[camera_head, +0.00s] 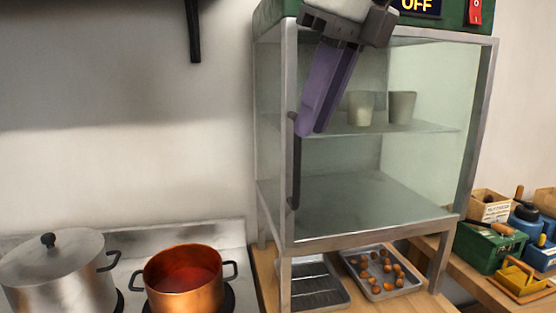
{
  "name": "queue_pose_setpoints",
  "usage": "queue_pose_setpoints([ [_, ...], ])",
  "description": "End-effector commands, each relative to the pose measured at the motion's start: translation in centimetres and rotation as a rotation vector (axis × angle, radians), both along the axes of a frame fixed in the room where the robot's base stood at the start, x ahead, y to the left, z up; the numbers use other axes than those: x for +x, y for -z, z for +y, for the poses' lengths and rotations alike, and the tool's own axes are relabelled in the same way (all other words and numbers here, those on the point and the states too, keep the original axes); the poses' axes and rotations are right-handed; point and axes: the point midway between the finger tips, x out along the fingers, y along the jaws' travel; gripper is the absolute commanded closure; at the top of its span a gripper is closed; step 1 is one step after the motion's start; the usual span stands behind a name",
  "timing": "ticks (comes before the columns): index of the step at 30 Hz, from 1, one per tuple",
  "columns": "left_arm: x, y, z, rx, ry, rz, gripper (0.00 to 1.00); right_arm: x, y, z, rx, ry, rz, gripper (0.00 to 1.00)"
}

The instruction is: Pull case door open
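The case (288,70) is a metal-framed glass cabinet with a green top. Its front glass looks flush with the frame, though clear glass makes this hard to judge. A dark vertical door handle (296,175) runs along the front's left side. My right gripper (311,132) comes down from above in front of the case, its purple fingers pointing down beside the upper end of the handle. The fingers look close together; I cannot tell whether there is a gap between them or whether they touch the handle. My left gripper is not in view.
Two pale cups (361,108) stand on the case's inner shelf (430,127). Below are a slotted tray (318,284) and a tray of chestnuts (358,262). A copper pot (184,290) and a lidded steel pot (62,275) sit on the stove at left. A green toolbox (487,247) is at right.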

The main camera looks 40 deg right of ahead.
Motion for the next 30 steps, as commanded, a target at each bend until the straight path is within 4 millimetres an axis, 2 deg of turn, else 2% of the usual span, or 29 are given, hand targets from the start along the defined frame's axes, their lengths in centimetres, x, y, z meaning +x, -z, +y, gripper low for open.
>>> queue_pose_setpoints([
  [1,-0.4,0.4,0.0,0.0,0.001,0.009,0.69,0.3,1.0,0.0,0.001,-0.003,0.004,0.83],
  [9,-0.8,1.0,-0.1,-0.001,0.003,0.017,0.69,2.2,5.6,0.2,0.002,0.0,0.004,0.83],
  [15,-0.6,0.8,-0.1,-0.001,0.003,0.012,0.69,3.1,7.7,0.3,0.002,0.0,0.002,0.83],
  [26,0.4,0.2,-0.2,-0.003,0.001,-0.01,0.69,3.4,8.2,0.3,0.002,0.001,0.0,0.83],
  [29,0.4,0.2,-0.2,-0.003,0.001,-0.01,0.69,3.4,8.2,0.3,0.002,0.001,0.0,0.98],
  [30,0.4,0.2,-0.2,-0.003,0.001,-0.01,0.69,3.4,8.2,0.3,0.002,0.001,0.0,1.0],
])
